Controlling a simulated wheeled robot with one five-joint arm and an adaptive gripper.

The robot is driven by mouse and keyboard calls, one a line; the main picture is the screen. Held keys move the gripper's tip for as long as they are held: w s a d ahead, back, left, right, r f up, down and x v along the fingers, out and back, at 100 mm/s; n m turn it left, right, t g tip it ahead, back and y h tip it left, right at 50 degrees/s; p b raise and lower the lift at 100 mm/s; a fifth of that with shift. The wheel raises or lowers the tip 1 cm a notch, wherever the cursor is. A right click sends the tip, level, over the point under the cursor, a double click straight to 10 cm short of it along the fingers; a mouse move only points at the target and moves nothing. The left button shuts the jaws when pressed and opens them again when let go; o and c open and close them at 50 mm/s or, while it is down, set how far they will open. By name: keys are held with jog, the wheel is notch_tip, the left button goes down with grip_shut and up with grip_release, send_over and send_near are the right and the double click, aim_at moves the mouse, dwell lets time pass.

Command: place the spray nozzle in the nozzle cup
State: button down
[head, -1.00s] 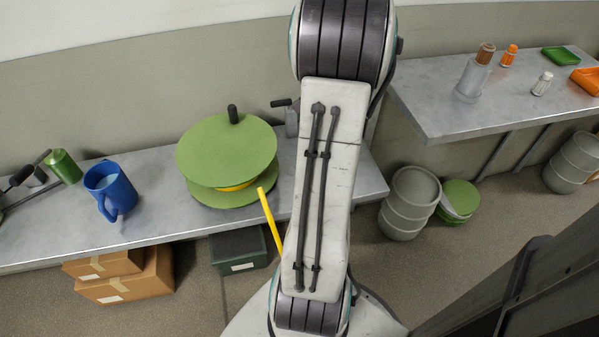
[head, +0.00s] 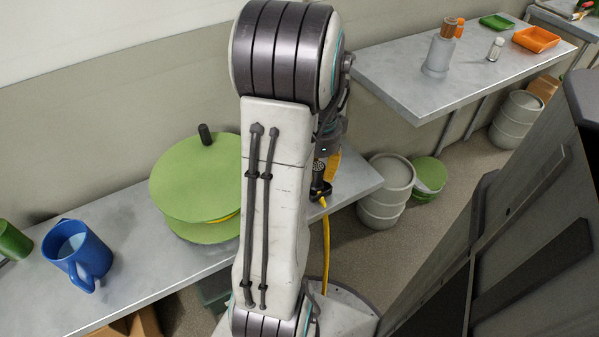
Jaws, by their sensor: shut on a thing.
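The spray nozzle (head: 319,174) has a grey perforated head and a black and yellow body. A yellow hose (head: 326,245) hangs down from it. My gripper (head: 328,165) is shut on the nozzle just right of my arm, in front of the near bench's right end; the arm partly hides it. A grey upright cup (head: 437,56), which looks like the nozzle cup, stands on the right bench, up and to the right of my gripper and well apart from it. A brown cylinder (head: 447,26) shows at or behind its top; I cannot tell which.
The near bench (head: 130,225) holds a green hose reel (head: 195,178) and a blue mug (head: 78,255). The right bench (head: 400,72) holds a white shaker (head: 495,49), orange tray (head: 536,39) and green tray (head: 496,22). A grey drum (head: 388,193) stands between the benches.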

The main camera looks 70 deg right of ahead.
jog(key=shift+f, duration=0.25)
dwell(0.3)
jog(key=c, duration=0.9)
grip_release()
jog(key=shift+c, duration=0.2)
notch_tip(320, 180, up, 12)
jog(key=p, duration=0.7)
jog(key=shift+d+r, duration=0.1)
